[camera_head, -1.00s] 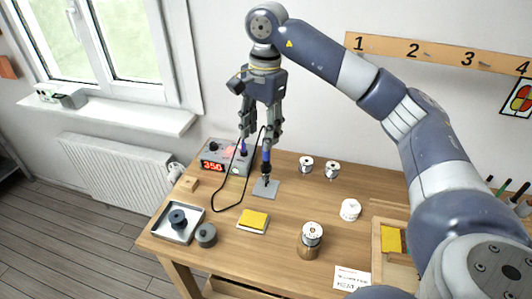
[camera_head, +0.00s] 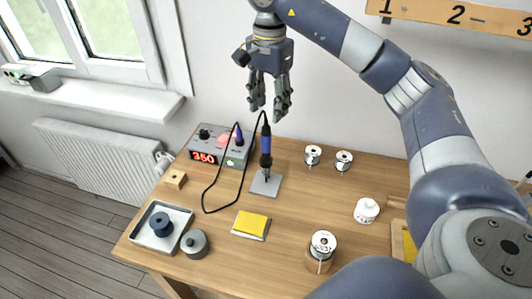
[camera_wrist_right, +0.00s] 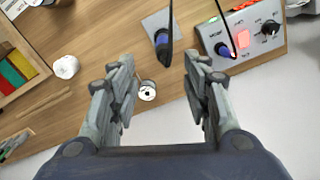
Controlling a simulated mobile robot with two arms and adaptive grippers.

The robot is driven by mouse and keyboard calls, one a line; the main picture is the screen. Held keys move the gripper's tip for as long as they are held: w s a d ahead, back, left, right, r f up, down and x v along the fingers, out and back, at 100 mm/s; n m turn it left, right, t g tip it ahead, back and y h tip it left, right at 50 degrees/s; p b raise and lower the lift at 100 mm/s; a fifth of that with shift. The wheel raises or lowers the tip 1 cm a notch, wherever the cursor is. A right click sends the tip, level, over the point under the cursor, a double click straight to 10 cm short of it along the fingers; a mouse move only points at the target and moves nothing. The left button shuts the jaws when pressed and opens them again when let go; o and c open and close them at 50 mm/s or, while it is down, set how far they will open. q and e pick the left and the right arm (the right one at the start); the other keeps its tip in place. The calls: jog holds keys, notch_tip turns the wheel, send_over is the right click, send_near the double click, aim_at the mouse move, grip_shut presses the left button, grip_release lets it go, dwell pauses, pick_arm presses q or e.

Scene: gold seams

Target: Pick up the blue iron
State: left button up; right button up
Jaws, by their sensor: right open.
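The blue iron (camera_head: 266,150) stands upright, tip down, on a grey plate (camera_head: 268,184) on the wooden table. A black cable loops from its top to the grey station. In the wrist view the iron (camera_wrist_right: 162,42) shows beyond the fingertips, roughly midway between them. My right gripper (camera_head: 268,110) is open and empty, just above the iron's top in the head view and apart from it. Its spread fingers also show in the wrist view (camera_wrist_right: 158,80). My left gripper is not in view.
The station (camera_head: 221,148) with a red 350 display stands at the back left. Two metal spools (camera_head: 313,155) stand to the right.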

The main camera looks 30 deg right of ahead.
aim_at(269, 127)
notch_tip(269, 127, down, 3)
jog(key=shift+w+r+b, duration=0.15)
jog(key=shift+b, duration=0.75)
jog(key=shift+d+f, duration=0.1)
jog(key=shift+f, duration=0.25)
notch_tip(269, 127, down, 4)
jog(key=shift+f, duration=0.45)
jog(key=f, duration=0.1)
jog(key=f+p, duration=0.1)
jog(key=f, duration=0.1)
jog(key=f+p, duration=0.1)
jog(key=shift+w+a+f, duration=0.1)
jog(key=shift+a+f, duration=0.2)
jog(key=shift+f, duration=0.4)
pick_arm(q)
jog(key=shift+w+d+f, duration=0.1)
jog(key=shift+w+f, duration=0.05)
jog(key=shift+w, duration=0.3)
pick_arm(e)
grip_shut()
